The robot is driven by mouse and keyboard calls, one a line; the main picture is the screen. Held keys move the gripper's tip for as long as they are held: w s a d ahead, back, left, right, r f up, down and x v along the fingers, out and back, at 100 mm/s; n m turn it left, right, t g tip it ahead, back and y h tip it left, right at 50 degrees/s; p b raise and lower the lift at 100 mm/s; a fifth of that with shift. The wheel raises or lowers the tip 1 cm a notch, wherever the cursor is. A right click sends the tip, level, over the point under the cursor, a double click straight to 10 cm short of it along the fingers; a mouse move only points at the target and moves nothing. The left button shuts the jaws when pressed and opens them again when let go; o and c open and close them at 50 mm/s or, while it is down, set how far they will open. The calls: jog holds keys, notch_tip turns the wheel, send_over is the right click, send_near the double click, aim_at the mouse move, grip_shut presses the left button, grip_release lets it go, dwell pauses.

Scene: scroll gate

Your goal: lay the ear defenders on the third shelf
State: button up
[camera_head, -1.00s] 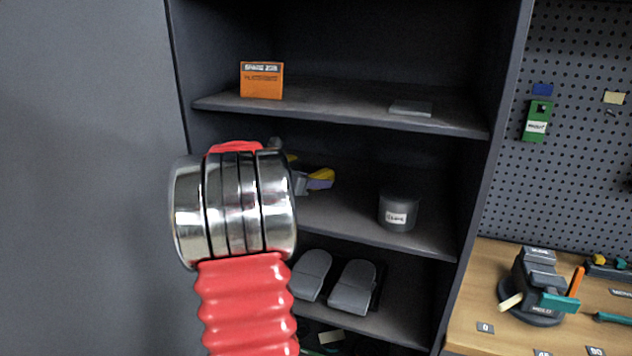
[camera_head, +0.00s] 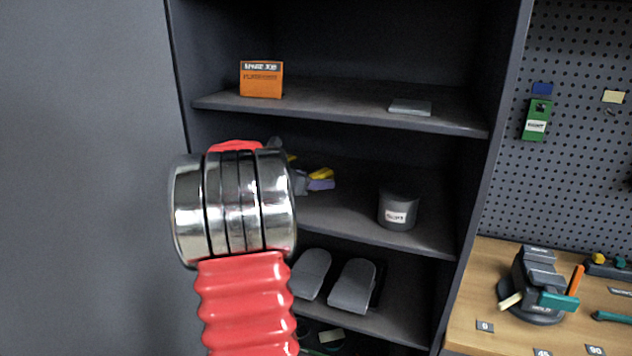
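My red and chrome arm fills the left middle of the view, and my gripper is hidden behind it. No ear defenders can be made out for certain. A yellow and purple item (camera_head: 320,179) on the middle visible shelf (camera_head: 345,218) is partly hidden by my arm, and I cannot tell what it is. Two rounded grey pads (camera_head: 352,286) lean side by side on the shelf below (camera_head: 385,325). I cannot tell whether my gripper holds anything.
An orange box (camera_head: 261,80) and a flat grey item (camera_head: 410,107) are on the upper shelf (camera_head: 340,112). A grey tub (camera_head: 397,210) stands at the right of the middle shelf. A workbench (camera_head: 470,325) with a vise (camera_head: 540,285) is at right, below a pegboard (camera_head: 580,180).

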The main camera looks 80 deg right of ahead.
jog(key=v, duration=1.2)
jog(key=shift+f, duration=0.1)
dwell(0.4)
jog(key=shift+w+a, duration=0.15)
jog(key=w+a+f+m+t+y, duration=0.15)
jog(key=w+a, duration=0.25)
jog(key=a, duration=0.6)
jog(key=w+a+f+m+t+y, duration=0.1)
jog(key=w+a+m+t, duration=0.2)
jog(key=a, duration=0.6)
jog(key=w+a+f+m+t+y, duration=0.2)
jog(key=w+a+t, duration=0.15)
jog(key=a, duration=0.65)
jog(key=s+a+f+m+t+y, duration=0.1)
jog(key=a+f+m+t+y, duration=0.1)
jog(key=a, duration=1.2)
jog(key=s+a+f+m+t+y, duration=0.1)
jog(key=s+a+f+m+y, duration=0.1)
jog(key=a, duration=1.3)
jog(key=f+m+y, duration=0.1)
jog(key=m+y, duration=0.1)
jog(key=y, duration=0.1)
jog(key=shift+a+f+t, duration=0.2)
jog(key=shift+t, duration=0.2)
